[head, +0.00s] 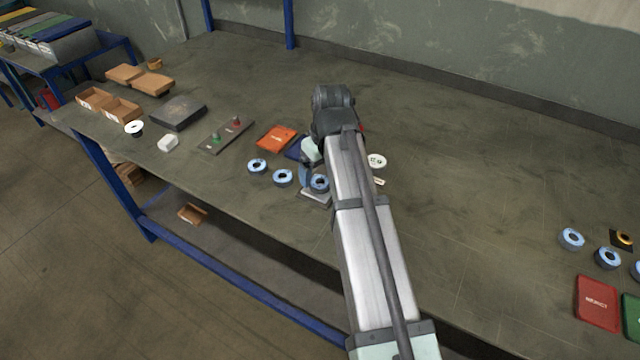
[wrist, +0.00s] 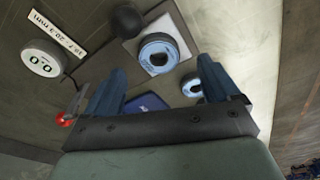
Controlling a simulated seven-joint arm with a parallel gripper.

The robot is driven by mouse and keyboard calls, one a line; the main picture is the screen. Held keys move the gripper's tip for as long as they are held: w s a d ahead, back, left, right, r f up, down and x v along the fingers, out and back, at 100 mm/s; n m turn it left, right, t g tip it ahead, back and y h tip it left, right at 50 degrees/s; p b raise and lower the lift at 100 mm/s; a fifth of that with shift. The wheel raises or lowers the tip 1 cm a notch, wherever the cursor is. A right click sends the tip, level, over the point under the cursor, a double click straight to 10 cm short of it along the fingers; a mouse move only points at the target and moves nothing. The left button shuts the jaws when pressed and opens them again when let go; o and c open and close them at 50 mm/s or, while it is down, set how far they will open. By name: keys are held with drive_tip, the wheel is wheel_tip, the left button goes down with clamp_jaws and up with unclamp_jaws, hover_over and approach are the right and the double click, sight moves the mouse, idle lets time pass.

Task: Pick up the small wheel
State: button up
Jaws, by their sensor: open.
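Several blue-rimmed flap discs lie on the bench; I cannot tell which is the small wheel. One disc (head: 319,182) rests on a light grey plate (head: 316,198), and two more, a middle disc (head: 283,177) and a left disc (head: 257,166), lie left of it. In the wrist view, the disc on the plate (wrist: 158,55) shows beyond and between my open fingers (wrist: 162,67). Another disc (wrist: 192,87) is partly hidden by the right finger. My gripper (head: 308,176) is beside the plate in the head view, empty and partly hidden by my arm.
A dark ball (wrist: 126,18) is by the plate. An orange tray (head: 276,138) lies behind the discs. More discs (head: 571,239) and a red mat (head: 597,303) are at right.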

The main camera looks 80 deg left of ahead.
sight(321, 178)
drive_tip(key=shift+a+f, duration=0.15)
drive_tip(key=shift+f, duration=1.6)
drive_tip(key=c, duration=1.2)
